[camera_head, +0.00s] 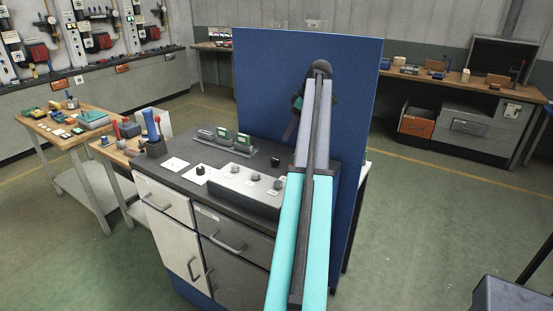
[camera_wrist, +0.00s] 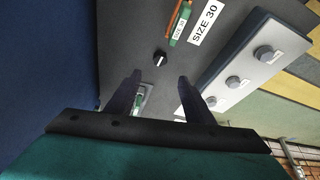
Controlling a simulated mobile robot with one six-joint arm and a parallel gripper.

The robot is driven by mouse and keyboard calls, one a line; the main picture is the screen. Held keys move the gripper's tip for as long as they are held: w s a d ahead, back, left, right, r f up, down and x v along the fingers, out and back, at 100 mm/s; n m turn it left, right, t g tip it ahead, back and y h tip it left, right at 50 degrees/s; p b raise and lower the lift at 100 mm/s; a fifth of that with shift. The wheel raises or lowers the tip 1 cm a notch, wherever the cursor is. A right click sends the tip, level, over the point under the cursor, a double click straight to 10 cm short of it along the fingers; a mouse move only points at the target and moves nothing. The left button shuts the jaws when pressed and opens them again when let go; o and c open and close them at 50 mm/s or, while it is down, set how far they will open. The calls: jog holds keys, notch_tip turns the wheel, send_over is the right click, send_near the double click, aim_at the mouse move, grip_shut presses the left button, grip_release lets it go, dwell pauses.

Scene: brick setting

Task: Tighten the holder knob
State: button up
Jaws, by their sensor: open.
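A small round black knob (camera_wrist: 160,59) with a white pointer line sits on the dark benchtop in the wrist view, ahead of my fingers and between them in the picture. A black knob on the bench (camera_head: 275,161) also shows in the head view, right of two green holders (camera_head: 244,141). My gripper (camera_wrist: 159,76) is open and empty, its two dark fingers apart and short of the knob. A green part (camera_wrist: 178,26) lies beyond the knob, and another (camera_wrist: 140,99) shows between the fingers. My arm hides most of the gripper in the head view.
A grey box with several round knobs (camera_head: 243,185) lies along the bench front; it also shows in the wrist view (camera_wrist: 246,66). A "SIZE 30" label (camera_wrist: 206,22) lies beside it. A tall blue panel (camera_head: 265,80) stands behind. Another black knob (camera_head: 200,170) sits on a white plate.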

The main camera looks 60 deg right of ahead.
aim_at(276, 160)
jog(key=shift+p+x, duration=2.2)
jog(key=shift+x, duration=4.65)
jog(key=shift+s, duration=0.1)
jog(key=c, duration=1)
jog(key=shift+o, duration=0.2)
jog(key=shift+a, duration=0.8)
jog(key=shift+d+f, duration=0.15)
jog(key=shift+d, duration=0.4)
jog(key=shift+c, duration=0.5)
